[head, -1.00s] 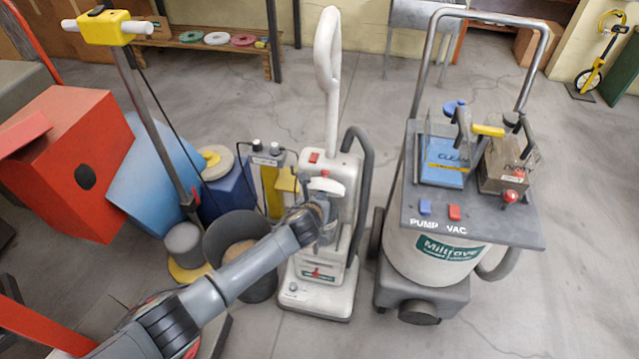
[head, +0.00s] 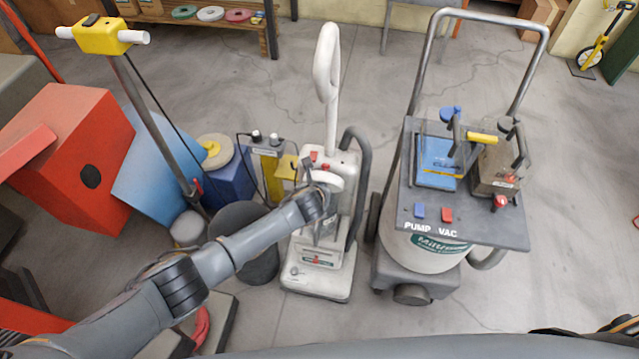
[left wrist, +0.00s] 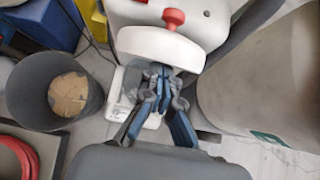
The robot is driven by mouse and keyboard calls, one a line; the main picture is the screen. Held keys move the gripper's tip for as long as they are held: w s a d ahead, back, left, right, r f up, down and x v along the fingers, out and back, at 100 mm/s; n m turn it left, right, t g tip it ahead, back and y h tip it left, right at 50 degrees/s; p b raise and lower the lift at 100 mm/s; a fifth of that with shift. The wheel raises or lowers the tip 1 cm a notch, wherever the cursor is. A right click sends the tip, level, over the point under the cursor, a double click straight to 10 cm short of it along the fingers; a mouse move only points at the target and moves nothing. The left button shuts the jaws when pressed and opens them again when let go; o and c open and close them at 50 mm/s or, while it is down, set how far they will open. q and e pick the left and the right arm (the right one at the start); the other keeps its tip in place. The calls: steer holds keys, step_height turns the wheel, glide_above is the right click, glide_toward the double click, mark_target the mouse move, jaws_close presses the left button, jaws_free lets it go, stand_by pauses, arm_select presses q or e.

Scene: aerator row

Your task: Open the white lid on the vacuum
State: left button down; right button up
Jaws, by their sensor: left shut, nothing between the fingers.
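The white upright vacuum (head: 324,262) stands on the floor in the middle of the head view. Its white lid (head: 327,179) is a curved piece below a red knob; it also shows in the left wrist view (left wrist: 160,47), looking closed. My left gripper (head: 326,190) is in front of the vacuum's body, at the lid's lower edge. In the left wrist view my left gripper (left wrist: 162,70) is shut and empty, its blue-grey fingertips just under the lid's front edge. I cannot tell whether they touch it.
A grey machine with a dark top panel (head: 465,212) stands close on the vacuum's right. A dark bin (head: 262,268) stands close on its left, with a blue box (head: 228,185) behind. Open floor (head: 545,290) lies at the right.

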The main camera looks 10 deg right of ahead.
arm_select(q)
steer(key=shift+w+d+r, duration=0.2)
steer(key=shift+w+r, duration=0.2)
steer(key=shift+w, duration=0.1)
steer(key=shift+w+d+r, duration=0.15)
steer(key=shift+w+r, duration=0.2)
steer(key=shift+w, duration=0.1)
steer(key=shift+r, duration=0.1)
steer(key=v, duration=1.1)
steer(key=shift+s+r, duration=0.3)
steer(key=shift+a, duration=0.15)
